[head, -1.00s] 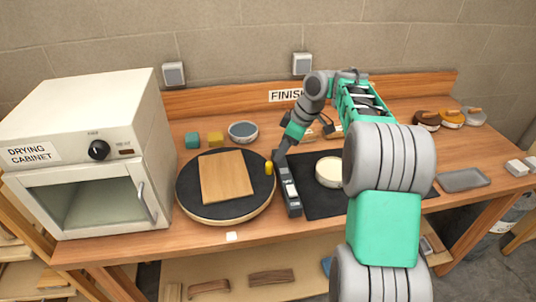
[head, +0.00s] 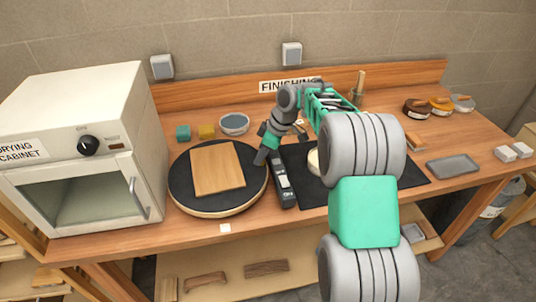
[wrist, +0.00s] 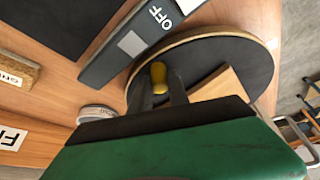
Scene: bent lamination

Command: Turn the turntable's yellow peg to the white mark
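The turntable (head: 190,195) is a round black disc with a light wooden rim, left of the table's middle. It also shows in the wrist view (wrist: 208,52). Its yellow peg (wrist: 158,75) stands near the disc's edge; in the head view my gripper hides it. My gripper (head: 261,160) is down at the disc's right edge. In the wrist view its two fingers (wrist: 161,88) stand apart, one on each side of the peg; whether they touch it is unclear. A small white mark (head: 225,228) lies on the table in front of the disc.
A wooden board (head: 217,168) lies on the disc. A dark box marked OFF (head: 283,185) stands close on the right, beside a black mat (head: 320,196). The drying cabinet (head: 85,145) is at the left. A bowl (head: 234,123) and small blocks (head: 206,131) sit behind.

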